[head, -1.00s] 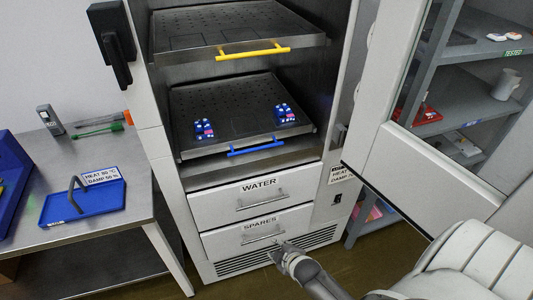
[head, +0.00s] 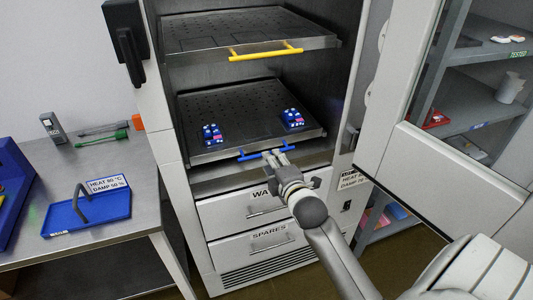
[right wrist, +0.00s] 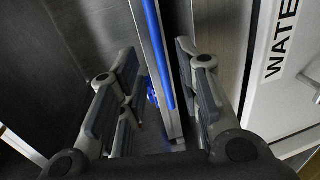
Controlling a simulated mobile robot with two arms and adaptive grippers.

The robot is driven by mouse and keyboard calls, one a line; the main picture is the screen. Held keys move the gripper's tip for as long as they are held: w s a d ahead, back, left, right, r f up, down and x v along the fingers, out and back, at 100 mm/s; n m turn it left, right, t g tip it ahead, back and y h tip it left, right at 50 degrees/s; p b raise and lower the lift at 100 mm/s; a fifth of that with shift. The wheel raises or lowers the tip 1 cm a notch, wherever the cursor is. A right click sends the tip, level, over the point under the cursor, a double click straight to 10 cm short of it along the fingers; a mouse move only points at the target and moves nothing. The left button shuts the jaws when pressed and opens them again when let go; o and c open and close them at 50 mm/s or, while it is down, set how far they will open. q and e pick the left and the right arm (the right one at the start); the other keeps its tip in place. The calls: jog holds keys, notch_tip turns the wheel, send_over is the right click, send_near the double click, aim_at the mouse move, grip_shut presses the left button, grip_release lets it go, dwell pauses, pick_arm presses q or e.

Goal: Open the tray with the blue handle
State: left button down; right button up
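The metal tray (head: 240,108) with the blue handle (head: 252,154) is the lower tray in the open cabinet, and two blue keypad-like devices (head: 212,134) (head: 293,118) stand on it. My right gripper (head: 276,153) is at the right part of the blue handle. In the right wrist view the blue handle (right wrist: 157,50) runs between the two spread fingers of my right gripper (right wrist: 160,80). Gaps show on both sides, so the fingers are around the bar but not closed on it. My left gripper is not in view.
An upper tray with a yellow handle (head: 266,51) is above. Drawers marked WATER (head: 236,209) and SPARES (head: 262,247) are below. The open cabinet door (head: 445,155) stands right of my arm. A table (head: 125,215) with a blue holder (head: 85,212) is at left.

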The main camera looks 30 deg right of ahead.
jog(key=shift+x, duration=3.05)
jog(key=shift+c, duration=0.4)
grip_shut()
